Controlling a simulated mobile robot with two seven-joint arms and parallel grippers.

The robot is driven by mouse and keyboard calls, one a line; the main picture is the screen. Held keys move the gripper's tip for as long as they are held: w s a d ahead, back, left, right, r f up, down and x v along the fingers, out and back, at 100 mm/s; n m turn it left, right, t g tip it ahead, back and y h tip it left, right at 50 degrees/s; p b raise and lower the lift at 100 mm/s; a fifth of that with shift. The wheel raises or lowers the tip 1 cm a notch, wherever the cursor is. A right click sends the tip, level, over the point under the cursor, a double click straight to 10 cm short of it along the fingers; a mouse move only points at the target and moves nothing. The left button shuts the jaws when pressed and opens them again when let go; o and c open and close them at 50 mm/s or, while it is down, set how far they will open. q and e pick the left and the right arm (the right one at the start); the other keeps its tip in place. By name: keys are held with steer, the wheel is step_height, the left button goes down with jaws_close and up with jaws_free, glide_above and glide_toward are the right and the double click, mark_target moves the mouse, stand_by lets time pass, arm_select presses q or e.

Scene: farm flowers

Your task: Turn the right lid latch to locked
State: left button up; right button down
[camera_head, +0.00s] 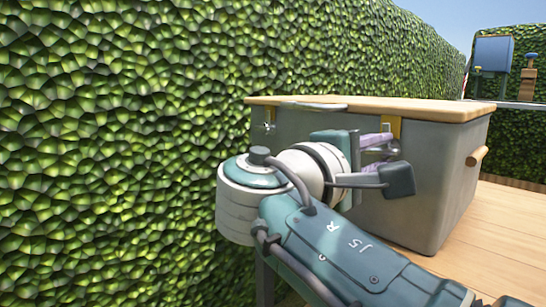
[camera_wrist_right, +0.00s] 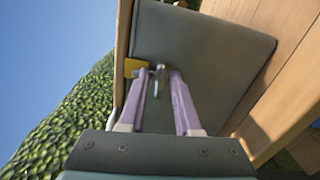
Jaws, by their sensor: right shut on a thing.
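The grey box (camera_head: 440,165) stands on wooden planks with its wooden lid (camera_head: 400,106) down. The right lid latch shows as a yellow plate (camera_head: 394,126) just under the lid and a metal lever, partly hidden by my gripper. In the right wrist view the yellow plate (camera_wrist_right: 132,67) and metal lever (camera_wrist_right: 157,80) show near my fingertips. My right gripper (camera_head: 382,148) has its purple fingers at the box's front wall, shut on the latch lever. In the right wrist view my right gripper (camera_wrist_right: 158,74) has a finger on each side of the lever. My left gripper is not in view.
A metal fitting (camera_head: 268,126) sits at the left of the box front. A wooden handle (camera_head: 477,156) sticks out on the right side. A tall green hedge (camera_head: 120,120) stands close on the left. The planks (camera_head: 500,225) right of the box are clear.

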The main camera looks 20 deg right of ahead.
steer(key=shift+f+m, duration=0.2)
steer(key=shift+m, duration=0.4)
steer(key=shift+b, duration=0.3)
steer(key=c, duration=0.6)
jaws_free()
steer(key=shift+r, duration=0.1)
